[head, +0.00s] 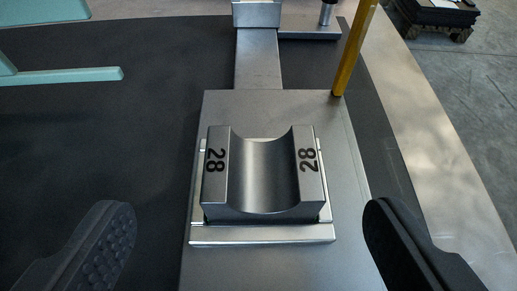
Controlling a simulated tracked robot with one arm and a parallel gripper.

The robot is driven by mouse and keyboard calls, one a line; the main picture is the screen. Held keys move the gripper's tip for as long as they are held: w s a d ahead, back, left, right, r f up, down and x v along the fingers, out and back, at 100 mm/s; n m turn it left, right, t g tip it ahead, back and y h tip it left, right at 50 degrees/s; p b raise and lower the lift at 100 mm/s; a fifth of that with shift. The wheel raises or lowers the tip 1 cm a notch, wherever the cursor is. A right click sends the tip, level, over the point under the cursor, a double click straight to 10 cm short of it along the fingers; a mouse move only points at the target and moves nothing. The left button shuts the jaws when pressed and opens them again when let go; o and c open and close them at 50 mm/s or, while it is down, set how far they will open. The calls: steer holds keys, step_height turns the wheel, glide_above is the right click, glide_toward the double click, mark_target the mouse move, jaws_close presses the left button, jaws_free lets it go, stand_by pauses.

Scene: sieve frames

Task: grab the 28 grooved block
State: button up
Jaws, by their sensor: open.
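The 28 grooved block (263,172) is a grey metal block with a wide rounded groove across its top. The number 28 is marked on both raised sides. It sits upright on a thin metal plate (262,236), on a larger flat metal base, in the middle of the head view. My gripper (248,228) is open, with one dark finger at the lower left and one at the lower right. The fingers are well apart from the block on both sides and nearer to the camera. Nothing is between them in contact. The left finger's ribbed pad shows.
The metal base (225,266) lies on a dark surface (120,150). A yellow post (354,50) stands behind the block to the right. Pale green bars (65,76) are at the upper left. A dark stack on a pallet (435,18) is on the floor at the upper right.

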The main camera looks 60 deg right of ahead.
mark_target(260, 145)
steer(key=shift+s+b+x, duration=0.15)
steer(key=shift+b+x, duration=0.05)
steer(key=shift+x, duration=1.1)
steer(key=shift+s+b+x, duration=0.1)
steer(key=shift+b+x, duration=0.1)
steer(key=shift+x, duration=1.1)
steer(key=c, duration=1.4)
